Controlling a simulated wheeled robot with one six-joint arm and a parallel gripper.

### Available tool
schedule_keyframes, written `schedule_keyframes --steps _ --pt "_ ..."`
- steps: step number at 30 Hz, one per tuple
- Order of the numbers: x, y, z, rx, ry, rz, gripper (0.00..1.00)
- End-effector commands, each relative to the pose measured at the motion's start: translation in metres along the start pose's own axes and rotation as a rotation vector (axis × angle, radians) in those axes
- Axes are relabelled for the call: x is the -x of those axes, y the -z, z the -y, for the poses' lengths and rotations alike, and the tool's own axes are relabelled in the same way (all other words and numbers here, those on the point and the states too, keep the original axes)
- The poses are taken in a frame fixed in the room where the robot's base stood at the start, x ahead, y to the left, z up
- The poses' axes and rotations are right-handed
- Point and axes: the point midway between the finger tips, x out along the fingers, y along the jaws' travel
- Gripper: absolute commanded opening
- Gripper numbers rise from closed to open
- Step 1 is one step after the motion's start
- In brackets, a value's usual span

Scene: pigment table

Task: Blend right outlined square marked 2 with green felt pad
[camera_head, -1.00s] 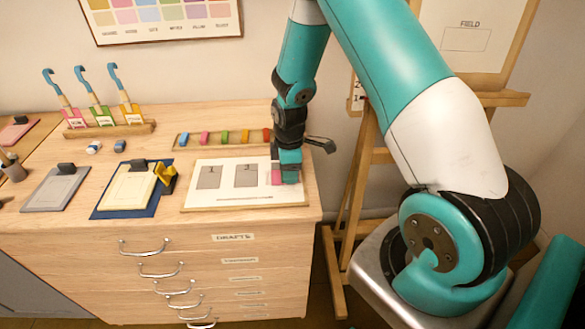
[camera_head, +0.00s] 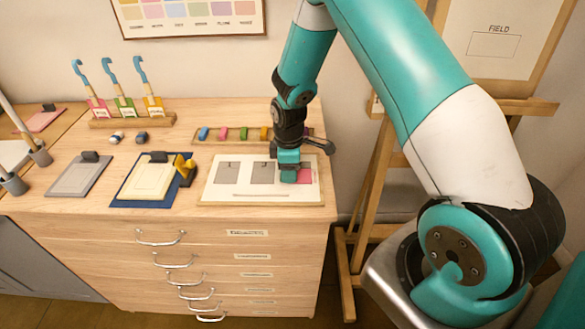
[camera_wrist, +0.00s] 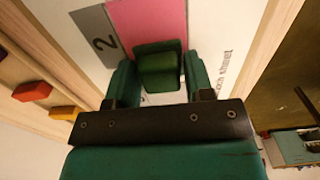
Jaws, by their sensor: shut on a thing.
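The white sheet (camera_head: 262,195) lies on the cabinet top with a row of squares. The right square (camera_head: 304,175) is pink where it shows. In the wrist view it appears as a pink area (camera_wrist: 150,20) beside a grey strip marked 2 (camera_wrist: 98,32). My gripper (camera_head: 289,177) is over the left part of this square. In the wrist view my gripper (camera_wrist: 160,82) is shut on the green felt pad (camera_wrist: 160,68), with one finger on each side. The pad is at the pink surface; whether it presses on it I cannot tell. My gripper hides part of the square.
A rack of coloured sticks (camera_head: 244,133) lies just behind the sheet. Left of it are a yellow clip-like object (camera_head: 184,168), a cream pad on a blue board (camera_head: 130,203), a grey board (camera_head: 72,190) and a stand with blue-handled tools (camera_head: 103,123). An easel stands at right.

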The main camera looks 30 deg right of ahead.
Motion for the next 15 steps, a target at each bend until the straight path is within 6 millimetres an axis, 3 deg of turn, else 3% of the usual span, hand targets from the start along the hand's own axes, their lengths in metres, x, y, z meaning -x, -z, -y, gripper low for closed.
schedule_keyframes --steps 15 --pt "-0.004 -0.031 0.001 -0.003 0.004 0.006 0.29"
